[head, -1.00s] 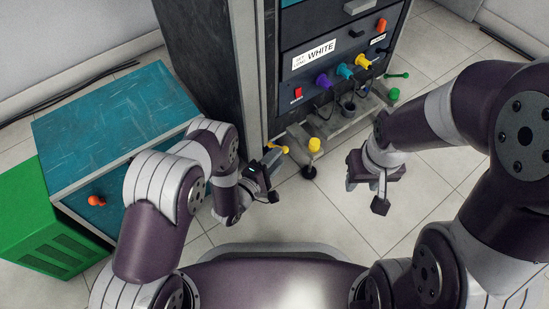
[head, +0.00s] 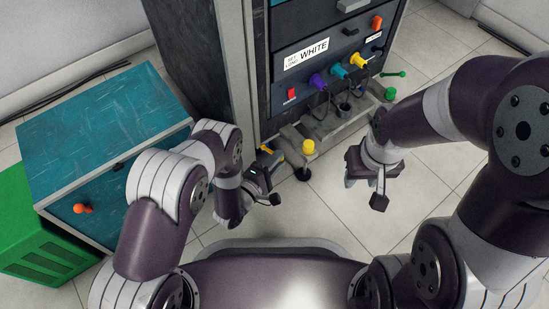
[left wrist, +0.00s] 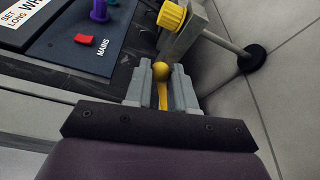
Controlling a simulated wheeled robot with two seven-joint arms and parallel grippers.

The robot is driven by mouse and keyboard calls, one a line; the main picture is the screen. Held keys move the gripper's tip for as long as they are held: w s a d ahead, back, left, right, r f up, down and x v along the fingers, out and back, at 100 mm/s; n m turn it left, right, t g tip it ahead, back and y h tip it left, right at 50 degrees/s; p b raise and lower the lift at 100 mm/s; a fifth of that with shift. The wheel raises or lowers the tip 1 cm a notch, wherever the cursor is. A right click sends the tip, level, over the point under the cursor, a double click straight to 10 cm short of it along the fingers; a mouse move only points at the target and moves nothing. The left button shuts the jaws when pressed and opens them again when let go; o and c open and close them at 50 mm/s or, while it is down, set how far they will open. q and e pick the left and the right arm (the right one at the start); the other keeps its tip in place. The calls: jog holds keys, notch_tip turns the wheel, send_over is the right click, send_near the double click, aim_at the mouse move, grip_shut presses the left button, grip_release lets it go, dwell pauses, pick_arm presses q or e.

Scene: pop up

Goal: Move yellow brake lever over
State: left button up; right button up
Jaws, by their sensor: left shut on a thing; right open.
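The yellow brake lever (left wrist: 161,72) shows in the left wrist view as a thin yellow bar with a round knob, low on the machine's front. My left gripper (left wrist: 161,90) is shut on it, with the lever between its two grey fingers and the knob at the fingertips. In the head view the lever (head: 266,149) is mostly hidden by my left gripper (head: 268,165). My right gripper (head: 374,170) is open and empty, to the right of the machine's low front frame.
The dark machine (head: 307,78) carries a "WHITE" label, a red switch (head: 291,93) and purple, blue and yellow plugs. A yellow cap (head: 308,147) sits on its frame beside the lever. A teal cabinet (head: 100,112) and green box (head: 45,230) stand left. Floor at right is clear.

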pick_arm(q)
jog(key=shift+s+d+f, duration=0.1)
jog(key=shift+s+f, duration=0.15)
jog(key=shift+f, duration=0.3)
jog(key=shift+s+d+f+b, duration=0.15)
jog(key=shift+f+b, duration=0.45)
jog(key=shift+f, duration=0.1)
jog(key=shift+s+d+f+b, duration=0.1)
jog(key=shift+f+b, duration=0.5)
jog(key=shift+f, duration=0.2)
